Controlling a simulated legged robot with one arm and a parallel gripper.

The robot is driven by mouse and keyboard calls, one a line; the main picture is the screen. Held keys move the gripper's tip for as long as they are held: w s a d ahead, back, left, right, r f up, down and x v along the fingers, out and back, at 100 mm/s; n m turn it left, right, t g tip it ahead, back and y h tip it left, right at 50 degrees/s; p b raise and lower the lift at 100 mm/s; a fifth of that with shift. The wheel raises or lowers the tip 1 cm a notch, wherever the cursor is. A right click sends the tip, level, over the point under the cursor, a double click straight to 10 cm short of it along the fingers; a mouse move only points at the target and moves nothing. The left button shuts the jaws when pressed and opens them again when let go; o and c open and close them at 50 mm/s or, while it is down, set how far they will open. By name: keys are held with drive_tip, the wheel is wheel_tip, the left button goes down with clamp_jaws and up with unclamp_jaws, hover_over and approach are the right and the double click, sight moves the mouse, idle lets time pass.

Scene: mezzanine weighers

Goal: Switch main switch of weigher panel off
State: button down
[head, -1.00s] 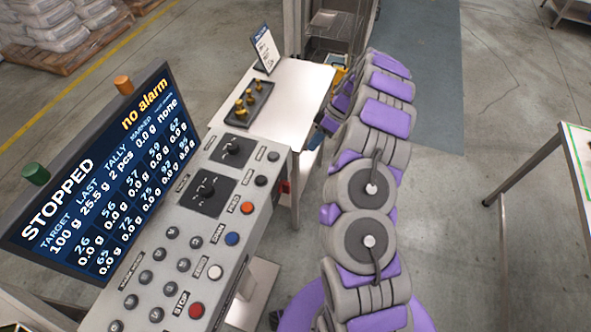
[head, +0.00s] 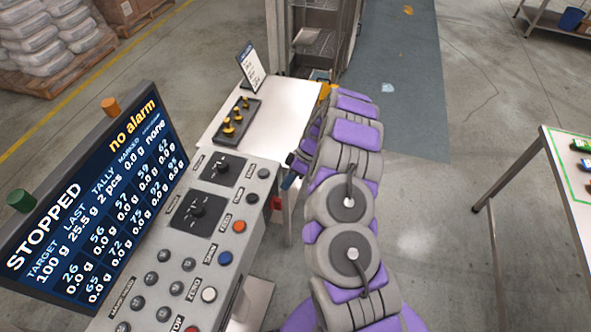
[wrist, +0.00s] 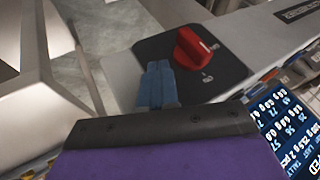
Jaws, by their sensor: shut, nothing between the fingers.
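The main switch (wrist: 195,48) is a red rotary knob on a black square plate (wrist: 225,72) on the side of the weigher panel. In the wrist view its pointer is tilted, toward the upper end of the plate's small markings, which are hard to read. My gripper (wrist: 158,66) has blue fingers that are shut and empty, just left of the knob over the plate; I cannot tell whether they touch it. In the head view the weigher panel (head: 178,250) stands left of my arm, and my gripper (head: 290,181) is beside its right side, mostly hidden by my arm.
The panel's screen (head: 90,205) reads STOPPED and no alarm. Behind the panel, a white table (head: 285,105) holds a dark tray (head: 250,108) of brass pieces and a sign (head: 252,68). Another table (head: 565,160) stands at the right, with open floor between.

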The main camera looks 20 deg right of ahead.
sight(277, 204)
drive_tip(key=shift+s+a+r, duration=0.1)
drive_tip(key=shift+s+a, duration=0.35)
drive_tip(key=shift+s, duration=0.35)
drive_tip(key=shift+s+a, duration=0.4)
drive_tip(key=shift+s, duration=0.35)
drive_tip(key=shift+a, duration=0.1)
